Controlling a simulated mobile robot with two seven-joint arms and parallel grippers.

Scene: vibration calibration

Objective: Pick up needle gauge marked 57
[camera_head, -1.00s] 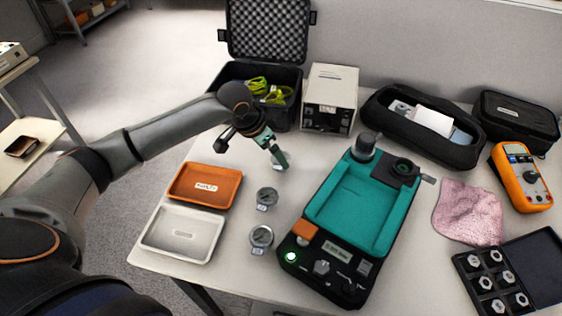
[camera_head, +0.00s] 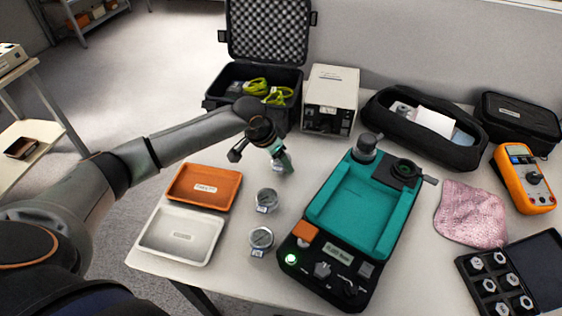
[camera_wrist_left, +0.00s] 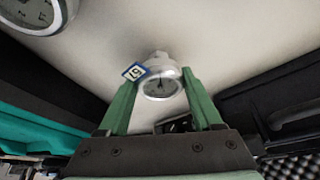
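My left gripper (camera_head: 281,161) is low over the table, at the farthest of three small round gauges. In the left wrist view its green fingers (camera_wrist_left: 160,82) are apart, with a silver gauge (camera_wrist_left: 161,88) between their tips. I cannot tell whether they touch it. A blue-edged number tag (camera_wrist_left: 134,71) is on this gauge, tilted and hard to read. In the head view the gripper mostly hides this gauge. The middle gauge (camera_head: 266,200) and the near gauge (camera_head: 261,238) stand on the table, their tags too small to read. My right gripper is out of view.
An orange tray (camera_head: 190,199) and a white tray (camera_head: 160,250) lie left of the gauges. The teal-topped calibration device (camera_head: 352,205) stands to their right. An open black case (camera_head: 238,72) and a beige box (camera_head: 331,88) stand behind.

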